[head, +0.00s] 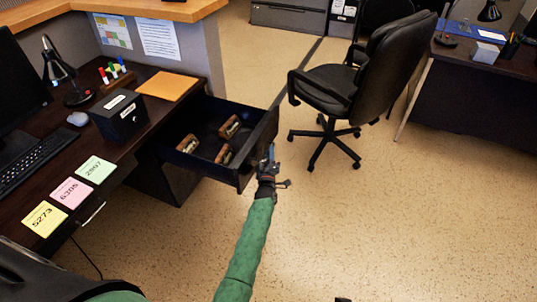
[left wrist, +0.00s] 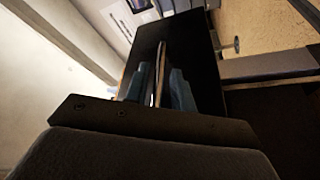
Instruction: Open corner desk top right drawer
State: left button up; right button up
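The corner desk's top right drawer (head: 190,160) is pulled well out, and its open inside shows in the head view. Several small brown wooden-looking items lie in it. My left gripper (head: 268,160), on the green-sleeved arm, is at the outer face of the drawer front (head: 262,148). In the left wrist view, the blue fingers of my left gripper (left wrist: 158,88) stand close on both sides of a thin handle bar (left wrist: 160,62), in front of the dark drawer front (left wrist: 195,50). They look shut on the handle. My right gripper is not in view.
The desk top carries a black box (head: 120,116), an orange folder (head: 167,86), coloured notes (head: 72,191), a keyboard (head: 35,160) and a lamp (head: 60,72). A black office chair (head: 355,80) stands right of the drawer. The floor (head: 400,220) in front is clear.

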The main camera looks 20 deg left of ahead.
pick_arm(q)
jog(key=shift+o, duration=0.2)
